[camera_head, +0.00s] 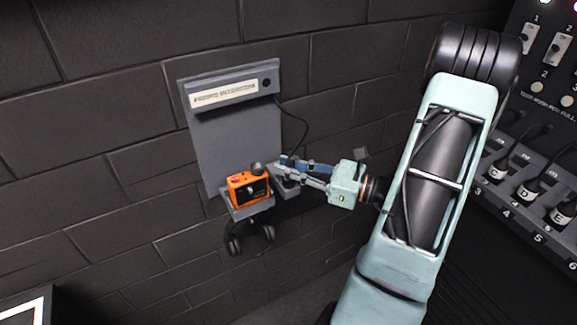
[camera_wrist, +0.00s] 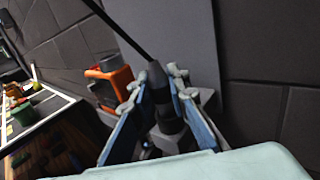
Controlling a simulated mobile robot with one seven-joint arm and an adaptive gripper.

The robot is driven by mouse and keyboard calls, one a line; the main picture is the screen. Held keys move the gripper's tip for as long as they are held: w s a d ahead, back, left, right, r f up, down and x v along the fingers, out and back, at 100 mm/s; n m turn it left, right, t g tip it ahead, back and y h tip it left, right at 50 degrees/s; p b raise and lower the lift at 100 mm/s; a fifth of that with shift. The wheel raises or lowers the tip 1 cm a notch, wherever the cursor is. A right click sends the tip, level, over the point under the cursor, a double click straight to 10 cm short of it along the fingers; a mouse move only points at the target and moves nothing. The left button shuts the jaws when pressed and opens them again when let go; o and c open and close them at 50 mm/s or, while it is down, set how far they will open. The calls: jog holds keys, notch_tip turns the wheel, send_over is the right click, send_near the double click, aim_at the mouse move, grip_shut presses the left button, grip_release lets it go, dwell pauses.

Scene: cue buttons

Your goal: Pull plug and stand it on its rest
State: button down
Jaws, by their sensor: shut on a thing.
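The plug (camera_wrist: 163,105) is black, with a cable (camera_wrist: 125,38) running from its top toward the upper left in the wrist view. My gripper (camera_wrist: 159,84) is shut on the plug, one finger on each side of it. In the head view my gripper (camera_head: 284,165) is in front of the grey wall board, just right of the orange box. The cable (camera_head: 302,122) runs from the board's top down to the gripper there. A small grey ledge (camera_head: 287,190) is below the fingers and may be the rest.
An orange box (camera_head: 245,190) stands on a grey shelf close left of my gripper, with black headphones (camera_head: 250,238) hanging below. The grey board (camera_head: 235,140) is behind. A panel of switches and lettered plugs (camera_head: 530,190) is at the right.

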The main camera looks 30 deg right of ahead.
jog(key=shift+f+b, duration=0.4)
jog(key=shift+f, duration=0.2)
jog(key=c, duration=1.8)
grip_release()
jog(key=shift+o, duration=0.2)
